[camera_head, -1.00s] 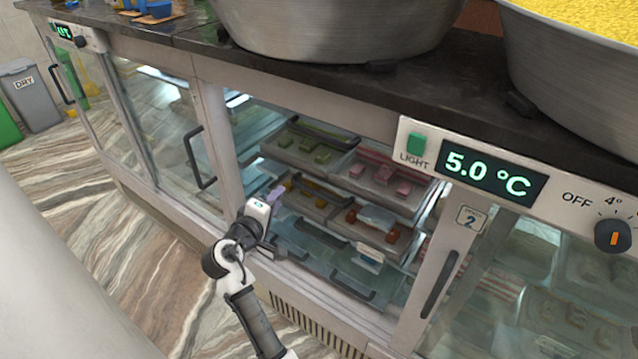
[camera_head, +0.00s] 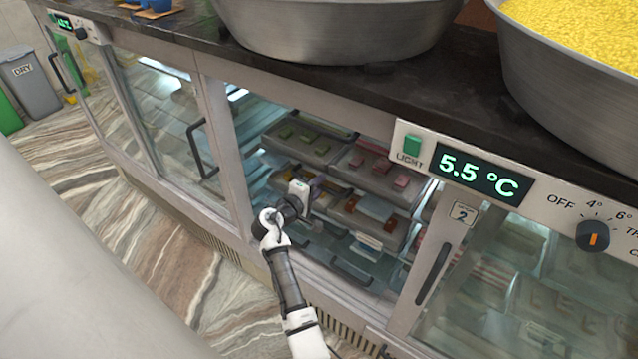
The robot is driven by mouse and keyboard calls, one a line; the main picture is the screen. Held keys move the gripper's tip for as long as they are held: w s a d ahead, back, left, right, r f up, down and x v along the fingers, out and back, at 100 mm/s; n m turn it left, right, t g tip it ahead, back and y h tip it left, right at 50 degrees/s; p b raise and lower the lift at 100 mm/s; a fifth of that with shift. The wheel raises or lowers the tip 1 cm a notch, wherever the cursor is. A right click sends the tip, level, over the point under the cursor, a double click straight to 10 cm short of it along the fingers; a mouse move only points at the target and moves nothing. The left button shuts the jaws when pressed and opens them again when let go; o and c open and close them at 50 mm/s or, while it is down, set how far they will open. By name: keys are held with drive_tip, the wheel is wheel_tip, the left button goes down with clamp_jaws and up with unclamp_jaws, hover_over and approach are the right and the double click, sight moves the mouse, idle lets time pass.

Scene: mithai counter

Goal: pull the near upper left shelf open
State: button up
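The upper left shelf (camera_head: 283,150) is a grey tray of green sweets inside the open bay of the counter, with a dark bar handle along its edge. It looks pushed in. My gripper (camera_head: 312,190) is at the bay opening, below and in front of this shelf. It appears apart from the shelf's handle. My gripper's fingers are small and turned away, so I cannot tell whether they are open. The gripper and wrist hide part of the lower left tray.
An upper right tray of pink sweets (camera_head: 352,172) and a lower tray of orange sweets (camera_head: 368,226) are beside and below. Glass doors (camera_head: 165,115) flank the bay. The dark countertop (camera_head: 400,95) overhangs it and carries large metal pans (camera_head: 330,30).

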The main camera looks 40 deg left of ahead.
drive_tip(key=shift+w+f, duration=0.1)
drive_tip(key=shift+w, duration=0.35)
clamp_jaws()
